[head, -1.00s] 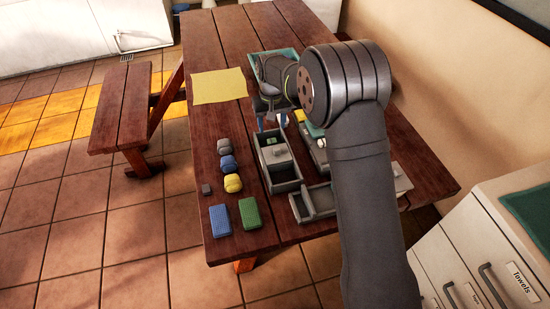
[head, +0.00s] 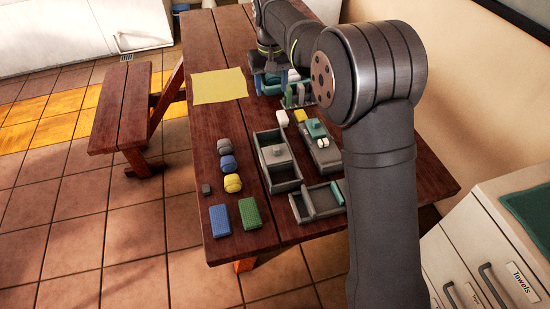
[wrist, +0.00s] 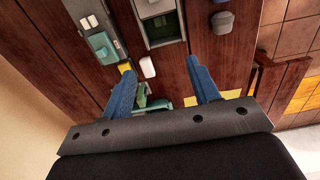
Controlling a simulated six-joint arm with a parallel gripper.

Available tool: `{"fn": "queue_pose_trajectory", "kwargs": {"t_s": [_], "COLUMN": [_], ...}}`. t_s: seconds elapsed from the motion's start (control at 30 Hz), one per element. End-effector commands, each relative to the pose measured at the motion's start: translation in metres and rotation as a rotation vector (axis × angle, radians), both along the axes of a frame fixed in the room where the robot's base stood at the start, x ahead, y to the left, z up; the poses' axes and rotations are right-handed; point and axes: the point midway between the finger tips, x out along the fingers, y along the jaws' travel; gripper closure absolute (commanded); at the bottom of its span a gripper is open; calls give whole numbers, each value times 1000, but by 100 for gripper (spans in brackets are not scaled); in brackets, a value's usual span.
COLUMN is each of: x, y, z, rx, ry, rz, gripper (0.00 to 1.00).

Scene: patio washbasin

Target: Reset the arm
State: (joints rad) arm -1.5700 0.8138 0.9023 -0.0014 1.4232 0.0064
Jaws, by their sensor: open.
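My gripper (head: 268,78) is open over the far part of the wooden table (head: 215,45), to the right of the yellow cloth (head: 220,86). In the wrist view its two blue fingers stand wide apart, with nothing held between them (wrist: 163,88). My arm covers part of the table's right side in the head view. A teal tray (head: 270,90) under the gripper is mostly hidden.
Grey trays (head: 292,182) and a grey caddy (head: 328,158) stand right of centre. A white block (head: 282,117) lies behind them. Rolled cloths (head: 228,164), a blue sponge (head: 220,220) and a green sponge (head: 250,213) line the near left. A drawer cabinet (head: 470,265) stands at right.

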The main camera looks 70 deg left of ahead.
Motion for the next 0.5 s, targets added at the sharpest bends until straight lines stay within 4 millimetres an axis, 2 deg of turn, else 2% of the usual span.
{"fn": "queue_pose_trajectory", "kwargs": {"t_s": [0.1,0.2,0.5], "x": [0,0,0], "y": [0,0,0], "z": [16,22,24], "rx": [2,1,0], "ry": [0,0,0], "rz": [0,0,0], "gripper": [45,45,45]}}
